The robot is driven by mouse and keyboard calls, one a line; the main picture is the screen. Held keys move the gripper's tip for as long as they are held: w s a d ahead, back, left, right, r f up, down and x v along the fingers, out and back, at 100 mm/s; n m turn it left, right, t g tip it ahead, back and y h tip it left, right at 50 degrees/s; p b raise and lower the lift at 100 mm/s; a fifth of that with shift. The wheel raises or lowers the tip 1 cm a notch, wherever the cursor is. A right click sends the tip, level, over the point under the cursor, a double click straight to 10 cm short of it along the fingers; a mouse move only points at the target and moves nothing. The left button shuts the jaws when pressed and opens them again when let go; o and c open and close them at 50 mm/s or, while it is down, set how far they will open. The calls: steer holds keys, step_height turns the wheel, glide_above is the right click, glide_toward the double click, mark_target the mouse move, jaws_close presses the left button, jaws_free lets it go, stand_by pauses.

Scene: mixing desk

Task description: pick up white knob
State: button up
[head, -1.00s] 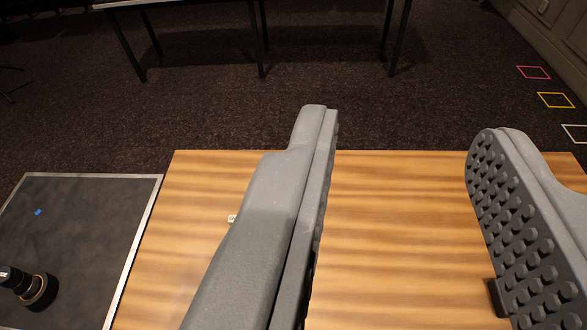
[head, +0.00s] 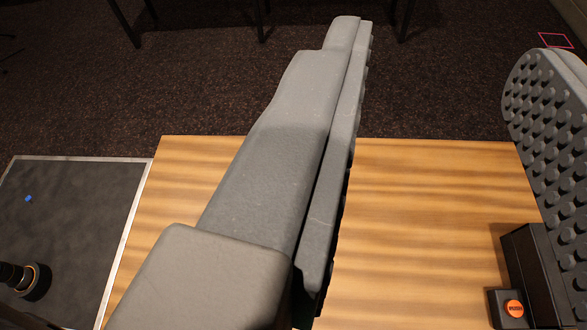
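I cannot make out the white knob in the current view; my left finger covers much of the wooden desk top (head: 430,200). My gripper (head: 445,50) is open and empty. Its long grey left finger slants across the desk from the lower left to the top middle. Its studded right finger is at the right edge, beyond the desk's far right corner in the picture. Bare wood shows between the fingers.
A black box (head: 535,265) and an orange button (head: 514,308) on a small black base are at lower right. At left, a silver-edged grey panel (head: 75,215) bears a small blue piece (head: 28,198) and a black ringed cylinder (head: 38,282). Dark carpet (head: 200,85) lies beyond.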

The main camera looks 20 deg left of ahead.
steer(key=o, duration=0.3)
steer(key=shift+w, duration=0.1)
steer(key=w+a+f+n+g+y+p, duration=0.1)
steer(key=w+a+f+g, duration=0.15)
steer(key=w+f, duration=0.65)
steer(key=w+a+f+g, duration=0.2)
steer(key=w+a+f, duration=0.3)
steer(key=f, duration=0.7)
steer(key=w+a+f+g, duration=0.1)
steer(key=w+a+f, duration=0.1)
steer(key=f, duration=0.8)
steer(key=w+a+f+g, duration=0.2)
steer(key=w+f, duration=0.2)
steer(key=f, duration=0.6)
steer(key=w+a+f+n+g, duration=0.1)
steer(key=w+a+f, duration=0.2)
steer(key=f, duration=0.8)
steer(key=shift+w+a+g, duration=0.1)
steer(key=shift+w+g, duration=0.15)
steer(key=shift+w, duration=0.3)
steer(key=shift+d+b+x, duration=0.2)
steer(key=shift+b+x, duration=0.4)
steer(key=shift+x, duration=2)
steer(key=shift+s+d+f, duration=0.1)
steer(key=shift+s+d, duration=0.05)
steer(key=shift+s, duration=0.1)
steer(key=c, duration=1.1)
